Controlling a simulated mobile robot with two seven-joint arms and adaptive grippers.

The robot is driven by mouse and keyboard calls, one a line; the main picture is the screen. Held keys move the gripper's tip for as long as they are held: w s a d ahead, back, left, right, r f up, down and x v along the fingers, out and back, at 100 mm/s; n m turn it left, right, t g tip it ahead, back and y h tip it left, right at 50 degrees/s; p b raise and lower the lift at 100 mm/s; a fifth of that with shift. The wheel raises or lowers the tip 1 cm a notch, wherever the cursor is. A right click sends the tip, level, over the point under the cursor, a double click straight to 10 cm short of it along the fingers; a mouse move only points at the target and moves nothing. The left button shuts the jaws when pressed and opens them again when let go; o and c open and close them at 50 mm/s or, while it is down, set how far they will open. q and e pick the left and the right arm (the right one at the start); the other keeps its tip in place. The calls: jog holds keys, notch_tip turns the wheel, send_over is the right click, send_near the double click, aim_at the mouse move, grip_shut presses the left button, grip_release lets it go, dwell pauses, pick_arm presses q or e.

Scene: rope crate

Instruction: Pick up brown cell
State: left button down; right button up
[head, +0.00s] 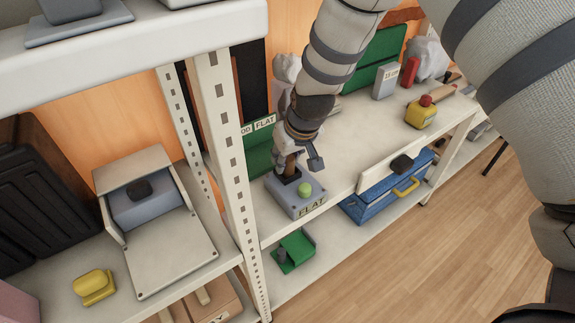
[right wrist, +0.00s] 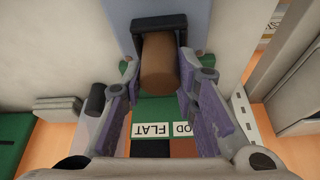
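The brown cell (head: 289,167) stands in the dark socket of a grey box (head: 283,194) that has a green button and a "FLAT" label. In the right wrist view the brown cell (right wrist: 160,62) shows between the fingertips, its lower end in the socket. My right gripper (head: 303,157) is over the box. Its visible finger in the head view is apart from the cell, on the right. In the right wrist view my right gripper (right wrist: 165,76) is open, its two fingers on either side of the cell; contact cannot be made out. My left gripper is not in view.
A metal post (head: 226,140) stands left of the box. Green bins with labels (head: 262,125) stand behind it. The shelf right of the box is mostly clear.

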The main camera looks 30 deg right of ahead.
grip_shut()
